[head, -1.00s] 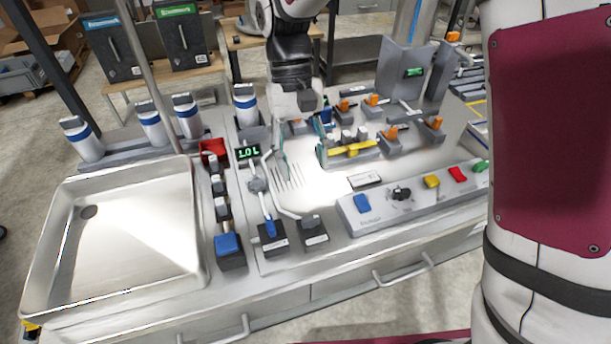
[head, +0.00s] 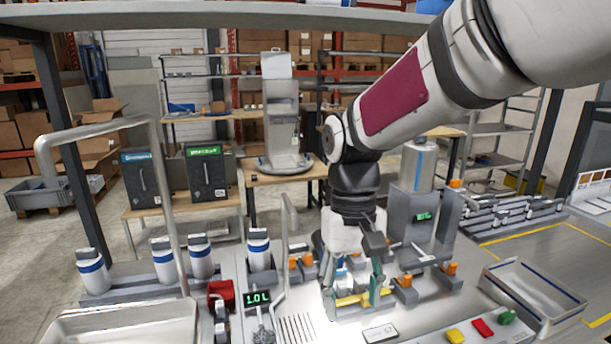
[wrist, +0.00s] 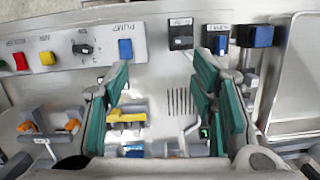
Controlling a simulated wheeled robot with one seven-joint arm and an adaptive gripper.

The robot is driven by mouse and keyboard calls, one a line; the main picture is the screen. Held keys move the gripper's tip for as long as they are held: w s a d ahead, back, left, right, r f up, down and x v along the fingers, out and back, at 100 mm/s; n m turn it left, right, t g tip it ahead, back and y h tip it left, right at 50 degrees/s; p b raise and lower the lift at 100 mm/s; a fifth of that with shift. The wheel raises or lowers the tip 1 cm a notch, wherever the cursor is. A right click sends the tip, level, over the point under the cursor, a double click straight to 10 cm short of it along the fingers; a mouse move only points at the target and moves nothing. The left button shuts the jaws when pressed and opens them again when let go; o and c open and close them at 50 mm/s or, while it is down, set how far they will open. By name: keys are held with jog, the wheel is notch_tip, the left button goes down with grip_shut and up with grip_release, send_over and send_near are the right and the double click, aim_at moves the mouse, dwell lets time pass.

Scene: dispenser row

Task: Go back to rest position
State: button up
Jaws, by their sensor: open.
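My gripper (head: 355,290) hangs from my arm over the white counter, pointing down, in the head view. In the wrist view its two green-padded fingers (wrist: 166,95) are spread wide apart, with nothing between them but the counter below. Under it lie a slotted drain (wrist: 182,101) and a yellow-topped block (wrist: 127,117). The yellow block (head: 358,298) shows partly behind the fingers in the head view. How high the fingertips are above the counter is hard to tell.
A blue PUMP button (wrist: 125,48) sits on a grey panel. Blue-banded white bottles (head: 164,263) line the back left. A steel sink (head: 125,325) is at left. A grey bin (head: 532,297) is at right.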

jog(key=s+d+r+m+t, duration=0.1)
jog(key=s+d+r+t, duration=0.2)
jog(key=s+d, duration=0.3)
jog(key=s+d+r+m+t, duration=0.1)
jog(key=s+d+r+t, duration=0.2)
jog(key=s+d, duration=0.3)
jog(key=shift+s+t, duration=0.6)
jog(key=shift+s, duration=0.1)
